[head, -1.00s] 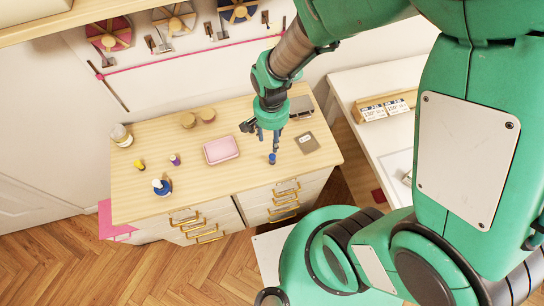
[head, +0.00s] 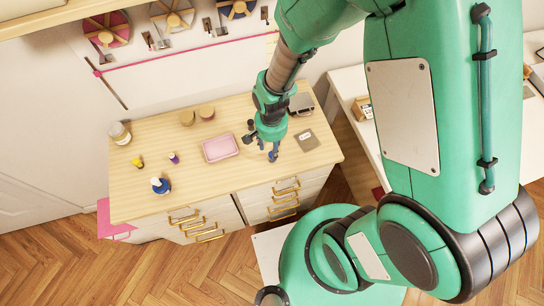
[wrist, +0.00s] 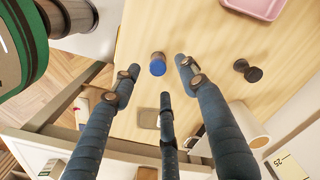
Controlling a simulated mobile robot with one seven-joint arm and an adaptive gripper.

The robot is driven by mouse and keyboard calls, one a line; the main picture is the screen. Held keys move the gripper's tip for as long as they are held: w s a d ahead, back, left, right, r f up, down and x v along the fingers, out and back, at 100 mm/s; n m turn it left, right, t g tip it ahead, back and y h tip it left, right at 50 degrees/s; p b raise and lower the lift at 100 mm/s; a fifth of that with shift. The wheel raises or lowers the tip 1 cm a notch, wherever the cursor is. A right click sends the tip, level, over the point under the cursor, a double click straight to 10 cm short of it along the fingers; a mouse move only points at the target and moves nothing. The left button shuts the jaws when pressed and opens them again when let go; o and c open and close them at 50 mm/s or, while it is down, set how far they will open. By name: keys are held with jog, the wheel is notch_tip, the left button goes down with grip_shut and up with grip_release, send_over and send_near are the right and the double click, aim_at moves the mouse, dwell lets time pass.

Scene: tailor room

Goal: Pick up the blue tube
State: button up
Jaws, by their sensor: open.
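The blue tube (wrist: 158,66) stands on the wooden cabinet top (wrist: 215,60), seen from above between my finger tips in the wrist view. In the head view, the tube (head: 272,156) is a small blue spot near the cabinet's front edge, partly hidden by my fingers. My gripper (head: 262,146) is above it in the head view. In the wrist view, my gripper (wrist: 160,85) shows three blue-grey fingers spread apart with nothing between them. The tube is just beyond the tips, and no contact shows.
A pink tray (head: 220,147) lies left of the gripper. A dark spool-like item (wrist: 248,70) stands nearby. A grey flat item (head: 306,140) lies to the right. A blue bottle (head: 160,185), a purple item (head: 174,158) and a yellow item (head: 138,162) stand at left.

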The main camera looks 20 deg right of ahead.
jog(key=shift+f, duration=0.2)
jog(key=shift+s+d+f+b, duration=0.1)
jog(key=shift+f+b, duration=0.1)
jog(key=shift+f, duration=1.05)
jog(key=shift+s+f+b, duration=0.1)
jog(key=shift+f+b, duration=0.05)
jog(key=shift+f, duration=1.1)
grip_shut()
